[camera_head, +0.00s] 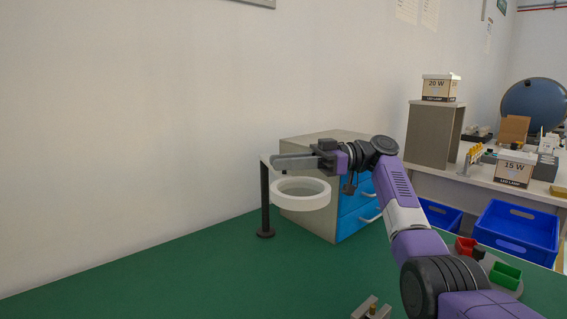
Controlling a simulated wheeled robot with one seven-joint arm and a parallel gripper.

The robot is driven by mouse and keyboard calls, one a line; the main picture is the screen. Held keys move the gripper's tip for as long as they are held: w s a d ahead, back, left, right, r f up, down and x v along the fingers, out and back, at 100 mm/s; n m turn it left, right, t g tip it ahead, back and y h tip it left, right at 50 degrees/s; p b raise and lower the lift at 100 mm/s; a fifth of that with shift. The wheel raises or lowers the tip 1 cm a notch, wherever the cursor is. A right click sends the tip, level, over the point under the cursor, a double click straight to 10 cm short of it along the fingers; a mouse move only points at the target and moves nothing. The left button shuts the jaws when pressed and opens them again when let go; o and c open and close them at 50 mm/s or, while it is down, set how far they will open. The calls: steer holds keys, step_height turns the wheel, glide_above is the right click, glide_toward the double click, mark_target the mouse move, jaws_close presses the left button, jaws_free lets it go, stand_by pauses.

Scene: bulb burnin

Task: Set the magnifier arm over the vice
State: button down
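The magnifier has a white ring head (300,205) level above the bench. A dark upright post (265,200) with a round foot stands at its left. My gripper (285,162) is at the height of the post's top, just above the ring, with its grey end pointing left toward the post. Whether its fingers are apart or closed on the magnifier arm cannot be seen from this side. A small grey block with a brass-coloured piece, probably the vice (360,311), is at the bottom edge, partly cut off. The ring is well behind and left of it.
A grey cabinet with blue drawers (352,222) stands close behind the ring and my gripper. The green bench top (150,285) is clear at the left.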

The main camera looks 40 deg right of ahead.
steer(key=c, duration=1.3)
jaws_free()
steer(key=shift+c, duration=0.2)
step_height(320, 180, up, 20)
steer(key=p, duration=0.3)
